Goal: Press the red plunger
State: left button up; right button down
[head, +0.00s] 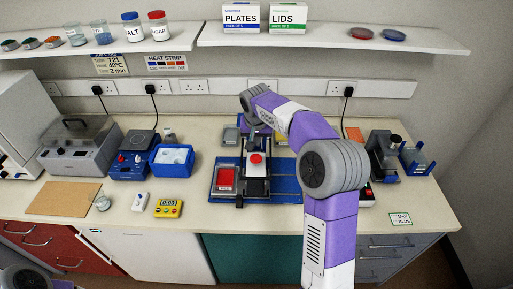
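The red plunger (256,158) is a round red knob on top of a pale upright block in the middle of the bench. My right arm reaches in from the lower right and bends over the bench. My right gripper (252,124) hangs below the wrist, small and partly hidden, above and behind the red plunger in the picture. A gap shows between them, and I cannot tell whether its fingers are open. My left gripper is not in view.
A blue tub (172,160), a yellow timer (168,206) and a glass beaker (101,202) stand to the left. A grey device (382,155) and a blue rack (416,158) stand at the right. A shelf (335,38) runs above. The front bench strip is mostly clear.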

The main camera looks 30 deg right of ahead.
jog(key=shift+v, duration=1.65)
